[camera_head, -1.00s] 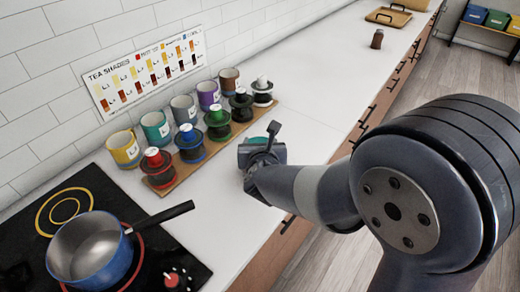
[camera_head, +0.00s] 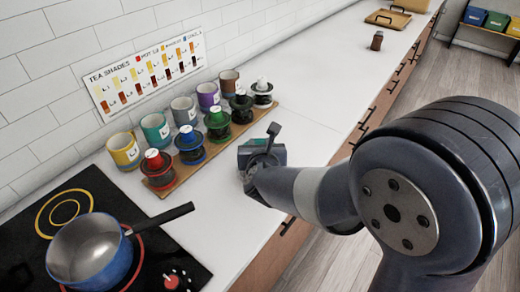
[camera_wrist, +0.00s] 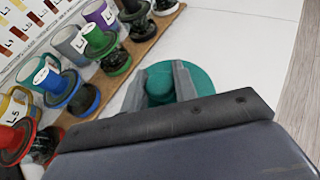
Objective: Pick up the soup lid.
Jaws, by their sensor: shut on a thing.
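A teal round lid (camera_wrist: 203,83) shows in the wrist view between and beyond my gripper's fingers. My gripper (camera_wrist: 160,82) is shut on the lid's raised teal knob, with one grey finger on each side of it. In the head view my gripper (camera_head: 262,152) is low over the white counter, just right of the wooden rack, and a little teal of the lid (camera_head: 279,153) shows beside it. My gripper hides most of the lid there. I cannot tell whether the lid touches the counter.
A wooden rack (camera_head: 178,183) holds several jars with coloured lids, with several mugs behind it. A blue pot (camera_head: 92,258) with a black handle stands on the black cooktop (camera_head: 190,258) at lower left. The counter (camera_head: 310,110) beyond my gripper is clear up to a small brown bottle (camera_head: 377,41).

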